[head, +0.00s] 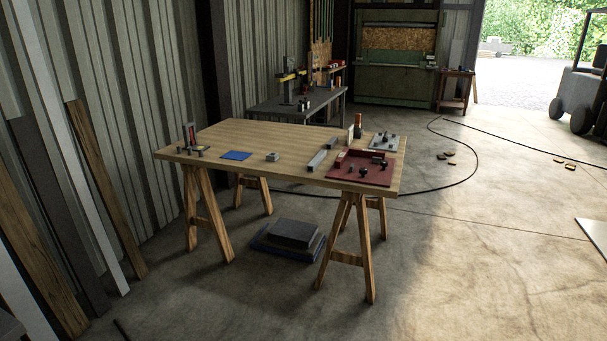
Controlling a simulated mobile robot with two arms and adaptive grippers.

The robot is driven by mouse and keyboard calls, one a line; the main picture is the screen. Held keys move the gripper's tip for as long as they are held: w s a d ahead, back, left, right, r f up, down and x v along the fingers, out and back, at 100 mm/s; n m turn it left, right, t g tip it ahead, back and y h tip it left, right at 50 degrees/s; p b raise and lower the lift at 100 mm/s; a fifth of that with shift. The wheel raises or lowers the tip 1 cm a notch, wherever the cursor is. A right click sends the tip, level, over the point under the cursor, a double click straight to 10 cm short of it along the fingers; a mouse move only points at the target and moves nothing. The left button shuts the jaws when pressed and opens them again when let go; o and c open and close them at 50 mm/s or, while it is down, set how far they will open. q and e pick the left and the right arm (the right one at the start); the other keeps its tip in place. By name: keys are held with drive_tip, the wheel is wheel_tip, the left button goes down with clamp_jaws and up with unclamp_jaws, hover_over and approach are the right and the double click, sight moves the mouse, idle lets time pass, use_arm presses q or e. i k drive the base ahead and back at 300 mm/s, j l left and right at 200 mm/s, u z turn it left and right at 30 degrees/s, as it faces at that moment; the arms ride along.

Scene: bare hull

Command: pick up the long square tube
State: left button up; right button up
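A long grey square tube (322,155) lies on the wooden trestle table (222,137), right of the table's middle. It runs from the front toward the back right, just left of a dark red fixture plate (340,173). It appears to be one bar with a lighter and a darker face, but at this distance I cannot tell whether it is two pieces. A short grey block (272,156) sits apart to its left. Neither of my grippers shows in the head view.
A blue sheet (236,155) and a small clamp stand (190,138) are on the table's left. A grey plate with dark knobs (384,142) and a bottle (358,126) stand at the back right. Dark blocks (294,234) lie underneath. A cable (474,172) crosses the floor; floor before the table is clear.

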sight(312, 166)
drive_tip(key=i+j, duration=0.15)
drive_tip(key=i, duration=0.4)
drive_tip(key=i+j+z, duration=0.15)
drive_tip(key=i, duration=0.4)
